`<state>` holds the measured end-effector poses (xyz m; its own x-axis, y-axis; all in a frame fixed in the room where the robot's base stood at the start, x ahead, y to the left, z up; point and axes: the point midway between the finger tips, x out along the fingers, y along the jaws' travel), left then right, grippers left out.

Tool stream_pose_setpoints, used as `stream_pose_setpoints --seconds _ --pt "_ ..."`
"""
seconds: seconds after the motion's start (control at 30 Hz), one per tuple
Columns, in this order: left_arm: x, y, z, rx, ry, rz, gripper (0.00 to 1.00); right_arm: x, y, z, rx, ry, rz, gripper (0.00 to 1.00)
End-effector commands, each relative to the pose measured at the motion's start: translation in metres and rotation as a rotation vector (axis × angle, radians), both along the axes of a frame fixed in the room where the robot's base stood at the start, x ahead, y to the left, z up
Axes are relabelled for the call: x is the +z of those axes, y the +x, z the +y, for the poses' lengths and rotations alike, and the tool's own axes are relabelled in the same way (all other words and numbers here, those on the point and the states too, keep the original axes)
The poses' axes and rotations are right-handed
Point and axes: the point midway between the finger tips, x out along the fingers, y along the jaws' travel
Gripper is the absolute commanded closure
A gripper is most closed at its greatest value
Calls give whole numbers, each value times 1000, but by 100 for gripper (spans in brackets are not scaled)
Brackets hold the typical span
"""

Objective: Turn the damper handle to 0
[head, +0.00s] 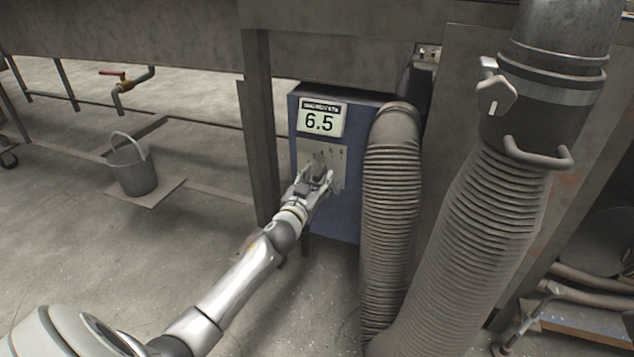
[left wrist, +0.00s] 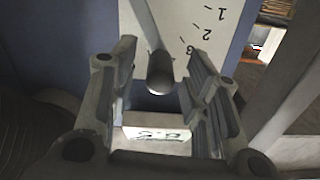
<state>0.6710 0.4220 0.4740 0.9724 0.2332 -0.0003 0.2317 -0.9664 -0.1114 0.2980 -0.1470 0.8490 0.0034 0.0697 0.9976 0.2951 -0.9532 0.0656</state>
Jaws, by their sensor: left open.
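The damper handle (left wrist: 159,70) is a grey rod with a rounded end, in front of a white scale plate (left wrist: 215,20) on which 1, 2 and 3 can be read in the left wrist view. In the head view the plate (head: 338,160) is on the front of a blue box (head: 340,215), and my gripper largely hides the handle. My left gripper (head: 320,177) is open at the plate. In the left wrist view the handle's end lies between its two fingers, with no clear contact. The display (head: 320,120) above the plate reads 6.5.
A metal post (head: 257,140) stands at the box's left. A bucket (head: 131,168) is on the floor at left, with open floor in front.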

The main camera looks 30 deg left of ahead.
Motion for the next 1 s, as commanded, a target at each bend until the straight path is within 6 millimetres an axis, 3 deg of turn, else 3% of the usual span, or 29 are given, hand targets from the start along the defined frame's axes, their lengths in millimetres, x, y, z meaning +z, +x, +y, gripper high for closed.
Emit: stream_pose_setpoints --seconds 0.43,0.77,1.0 --pt "0 7 2 1 1 0 58 2 0 1 -1 -2 -7 60" --pt "0 7 2 0 1 0 100 2 0 0 -1 -2 -7 60" --pt "0 7 2 0 1 1 100 2 0 0 0 -1 -8 60"
